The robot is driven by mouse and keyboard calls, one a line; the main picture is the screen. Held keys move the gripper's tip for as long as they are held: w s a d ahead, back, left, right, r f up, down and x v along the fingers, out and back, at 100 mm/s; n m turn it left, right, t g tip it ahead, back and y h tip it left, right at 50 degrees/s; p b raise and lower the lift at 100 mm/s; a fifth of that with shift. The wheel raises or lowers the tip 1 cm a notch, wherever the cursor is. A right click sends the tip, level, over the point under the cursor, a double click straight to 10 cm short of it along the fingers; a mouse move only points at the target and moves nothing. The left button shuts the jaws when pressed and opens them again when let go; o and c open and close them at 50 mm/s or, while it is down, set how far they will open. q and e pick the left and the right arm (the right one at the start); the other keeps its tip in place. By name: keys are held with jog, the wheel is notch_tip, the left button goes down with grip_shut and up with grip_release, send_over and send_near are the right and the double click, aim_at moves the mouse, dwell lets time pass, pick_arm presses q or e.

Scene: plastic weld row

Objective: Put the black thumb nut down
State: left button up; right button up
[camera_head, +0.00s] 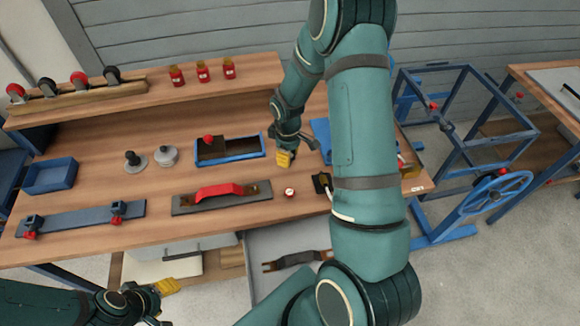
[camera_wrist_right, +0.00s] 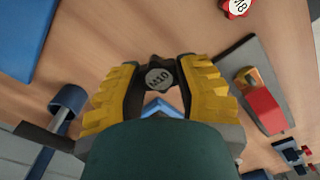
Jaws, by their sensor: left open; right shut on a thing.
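The black thumb nut (camera_wrist_right: 158,78), with a grey face marked M10, sits between the yellow fingertips of my right gripper (camera_wrist_right: 157,88) in the right wrist view. The gripper is shut on it. In the head view my right gripper (camera_head: 284,158) is over the wooden bench, just right of a blue-edged tray; the nut cannot be made out there. How high the nut is above the bench is hard to tell. My left gripper (camera_head: 160,290) is open and empty at the lower left, in front of the bench.
A small red, white-topped piece (camera_head: 289,192) lies in front of my right gripper. A grey plate with a red handle (camera_head: 220,192) lies to its left. The blue-edged tray (camera_head: 230,157) is behind. The bench (camera_head: 255,212) has bare wood between these.

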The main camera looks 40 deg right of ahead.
aim_at(289, 170)
jog(key=shift+d+f, duration=0.1)
jog(key=shift+f, duration=2.55)
jog(key=shift+f+b, duration=0.1)
jog(key=shift+b, duration=0.25)
jog(key=o, duration=1)
